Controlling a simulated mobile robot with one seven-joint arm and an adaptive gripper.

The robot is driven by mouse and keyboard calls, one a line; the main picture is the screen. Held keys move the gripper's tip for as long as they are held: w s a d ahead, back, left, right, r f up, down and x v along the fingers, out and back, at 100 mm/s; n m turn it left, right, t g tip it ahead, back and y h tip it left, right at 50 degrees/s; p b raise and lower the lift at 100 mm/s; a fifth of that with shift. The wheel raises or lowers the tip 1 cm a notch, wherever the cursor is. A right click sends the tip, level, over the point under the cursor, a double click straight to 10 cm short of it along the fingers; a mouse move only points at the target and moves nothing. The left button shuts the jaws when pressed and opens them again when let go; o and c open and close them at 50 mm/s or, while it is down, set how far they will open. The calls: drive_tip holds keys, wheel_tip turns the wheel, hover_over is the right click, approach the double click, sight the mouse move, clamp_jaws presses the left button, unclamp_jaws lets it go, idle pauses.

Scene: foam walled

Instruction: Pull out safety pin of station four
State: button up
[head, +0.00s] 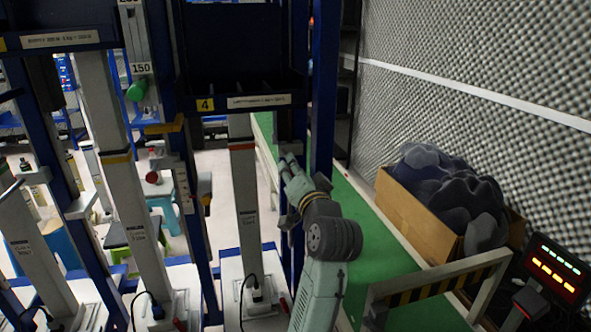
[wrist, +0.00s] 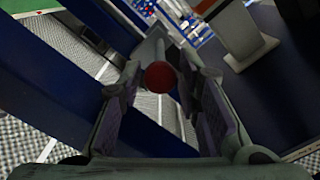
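A round red knob (wrist: 160,77), which looks like the head of the safety pin, shows in the wrist view between the two fingers of my gripper (wrist: 166,92). The fingers are open, with a visible gap on each side of the knob. How deep the knob sits between them is hard to tell. In the head view my gripper (head: 288,168) is at the blue upright just right of the station with the yellow "4" label (head: 205,104). The knob is hidden there behind my gripper and arm.
Station four's grey column (head: 246,200) stands left of my gripper. Another red knob (head: 153,177) is on the neighbouring station. A cardboard box (head: 405,212) of dark foam pieces, a striped barrier (head: 435,287) and a lit display (head: 556,268) are at right. Green floor (head: 385,255) lies between.

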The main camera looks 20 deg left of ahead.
clamp_jaws()
idle(0.3)
idle(0.4)
